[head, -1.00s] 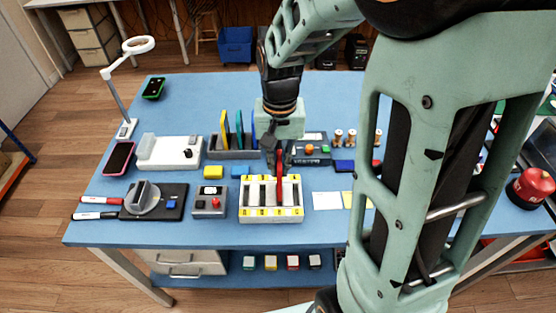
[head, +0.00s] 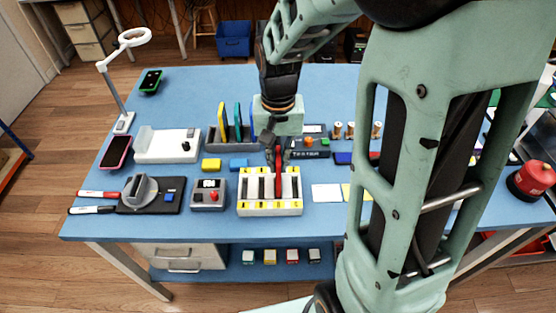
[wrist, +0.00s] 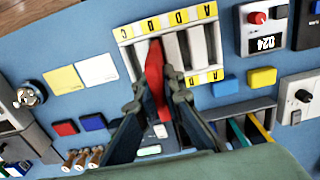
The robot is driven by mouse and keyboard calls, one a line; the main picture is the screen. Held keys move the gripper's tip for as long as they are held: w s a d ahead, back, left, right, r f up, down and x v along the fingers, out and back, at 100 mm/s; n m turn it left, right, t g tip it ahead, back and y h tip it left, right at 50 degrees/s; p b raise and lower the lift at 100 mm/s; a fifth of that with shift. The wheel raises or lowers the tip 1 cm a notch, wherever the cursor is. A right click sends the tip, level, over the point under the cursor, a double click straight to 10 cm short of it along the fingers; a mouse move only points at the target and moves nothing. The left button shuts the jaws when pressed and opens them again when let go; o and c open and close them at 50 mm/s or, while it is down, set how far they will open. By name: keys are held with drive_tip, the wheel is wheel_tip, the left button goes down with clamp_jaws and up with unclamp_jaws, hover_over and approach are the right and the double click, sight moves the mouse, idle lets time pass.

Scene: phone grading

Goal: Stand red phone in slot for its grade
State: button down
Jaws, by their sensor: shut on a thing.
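The red phone (head: 278,184) is upright on edge between the fingers of my gripper (head: 276,157). My gripper is shut on its upper part. In the wrist view the red phone (wrist: 154,72) shows between the two fingertips (wrist: 159,90), slightly tilted. The white slotted rack (head: 270,209) with yellow lettered labels is right below it. The phone's lower end overlaps the right half of the rack, over a slot toward the left in the wrist view (wrist: 180,52). I cannot tell how deep it sits in that slot. The small label letters are hard to read.
A grey tester box (head: 208,195) stands left of the rack, and white and yellow cards (head: 326,194) lie to its right. Behind are yellow (head: 211,165) and blue blocks (head: 239,165) and a grey holder (head: 218,143) with upright coloured phones. A pink-edged phone (head: 117,152) lies far left.

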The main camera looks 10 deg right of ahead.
drive_tip(key=shift+f, duration=0.15)
drive_tip(key=shift+f+b, duration=0.35)
drive_tip(key=shift+b, duration=0.05)
drive_tip(key=shift+f, duration=0.2)
idle(0.3)
drive_tip(key=shift+f+b, duration=0.3)
drive_tip(key=shift+b, duration=0.05)
drive_tip(key=c, duration=2)
unclamp_jaws()
drive_tip(key=shift+o, duration=0.8)
